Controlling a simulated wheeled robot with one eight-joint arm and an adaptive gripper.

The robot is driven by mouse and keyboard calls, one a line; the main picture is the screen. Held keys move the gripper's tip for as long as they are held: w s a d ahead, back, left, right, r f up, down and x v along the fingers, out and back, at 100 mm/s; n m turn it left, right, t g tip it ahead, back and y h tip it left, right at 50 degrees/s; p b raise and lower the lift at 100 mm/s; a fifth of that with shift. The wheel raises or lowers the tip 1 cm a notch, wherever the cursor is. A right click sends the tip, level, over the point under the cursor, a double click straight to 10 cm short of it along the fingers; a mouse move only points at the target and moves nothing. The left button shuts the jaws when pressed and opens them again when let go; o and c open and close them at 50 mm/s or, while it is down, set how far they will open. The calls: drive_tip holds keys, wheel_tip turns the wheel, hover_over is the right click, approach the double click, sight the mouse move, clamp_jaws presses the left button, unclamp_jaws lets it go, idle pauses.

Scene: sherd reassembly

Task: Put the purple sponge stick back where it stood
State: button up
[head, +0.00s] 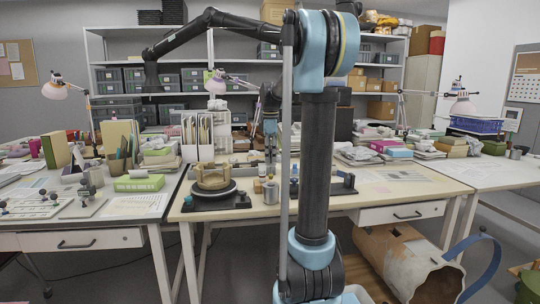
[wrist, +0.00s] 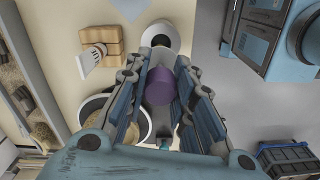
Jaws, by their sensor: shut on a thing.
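The purple sponge stick (wrist: 160,87) shows in the wrist view as a purple round-ended piece between my two fingers. My gripper (wrist: 157,75) is shut on it. The stick's lower part is hidden by the fingers and wrist. A white round object (wrist: 160,27) with a dark centre lies just beyond the fingertips; I cannot tell whether the stick touches it. In the head view my gripper (head: 270,155) hangs over the middle table, among small jars, and the purple stick cannot be made out there.
A tan vessel (head: 212,175) stands on a turntable left of my gripper. Wooden blocks with a white brush (wrist: 98,48) lie left of the fingertips in the wrist view. A metal cup (head: 271,192) stands near the table front. The table's right part (head: 400,185) has free room.

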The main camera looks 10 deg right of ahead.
sight(271, 173)
drive_tip(key=shift+f, duration=4.15)
drive_tip(key=shift+f, duration=0.25)
drive_tip(key=o, duration=0.9)
drive_tip(key=shift+r, duration=0.15)
wheel_tip(271, 173, up, 12)
drive_tip(key=shift+a+f, duration=0.1)
drive_tip(key=shift+f, duration=0.1)
